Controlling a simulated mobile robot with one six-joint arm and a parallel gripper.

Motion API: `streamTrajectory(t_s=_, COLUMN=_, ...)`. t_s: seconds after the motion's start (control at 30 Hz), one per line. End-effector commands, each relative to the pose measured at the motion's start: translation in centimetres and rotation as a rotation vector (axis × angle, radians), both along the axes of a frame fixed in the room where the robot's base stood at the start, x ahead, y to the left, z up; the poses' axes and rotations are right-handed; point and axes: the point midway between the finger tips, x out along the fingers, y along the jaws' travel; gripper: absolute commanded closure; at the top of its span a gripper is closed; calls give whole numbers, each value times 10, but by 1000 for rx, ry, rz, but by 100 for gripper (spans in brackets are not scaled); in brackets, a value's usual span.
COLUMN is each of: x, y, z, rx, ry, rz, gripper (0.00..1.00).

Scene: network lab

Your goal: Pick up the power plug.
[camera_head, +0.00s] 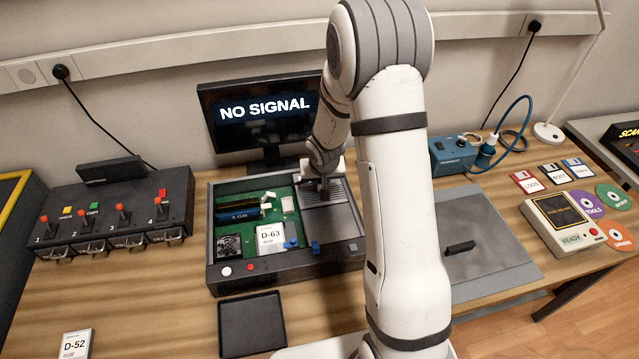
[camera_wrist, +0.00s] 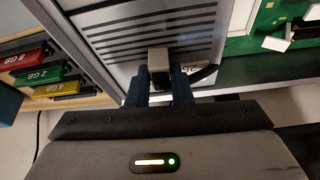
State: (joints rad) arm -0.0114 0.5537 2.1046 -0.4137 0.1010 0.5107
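A small grey-brown block, which looks like the power plug (camera_wrist: 158,60), stands between my fingers in the wrist view. My gripper (camera_wrist: 160,84) has one dark blue finger on each side of it, and I see no clear gap between them and the block. The block is over the slotted grey panel of the open computer case. In the head view my gripper (camera_head: 323,187) is low over that panel, at the case's right side. The plug cannot be made out there.
The open computer case (camera_head: 217,235) holds a green board and blue parts. A monitor (camera_head: 265,118) stands behind it. An empty black tray (camera_head: 252,324) lies in front, a switch box (camera_head: 120,210) to the left. A grey mat (camera_head: 490,265) lies to the right.

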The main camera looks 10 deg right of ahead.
Motion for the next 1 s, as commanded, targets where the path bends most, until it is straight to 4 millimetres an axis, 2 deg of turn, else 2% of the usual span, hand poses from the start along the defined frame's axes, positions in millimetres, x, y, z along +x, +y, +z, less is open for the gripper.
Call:
streamTrajectory(t_s=0.03, x=0, y=0, z=0, rx=0, ry=0, rz=0, gripper=85)
streamTrajectory(t_s=0.23, x=0, y=0, z=0, rx=0, ry=0, rz=1, gripper=100)
streamTrajectory(t_s=0.53, x=0, y=0, z=4, rx=0, ry=-1, rz=1, gripper=100)
streamTrajectory(t_s=1.0, x=1, y=1, z=84, rx=0, ry=-4, rz=1, gripper=100)
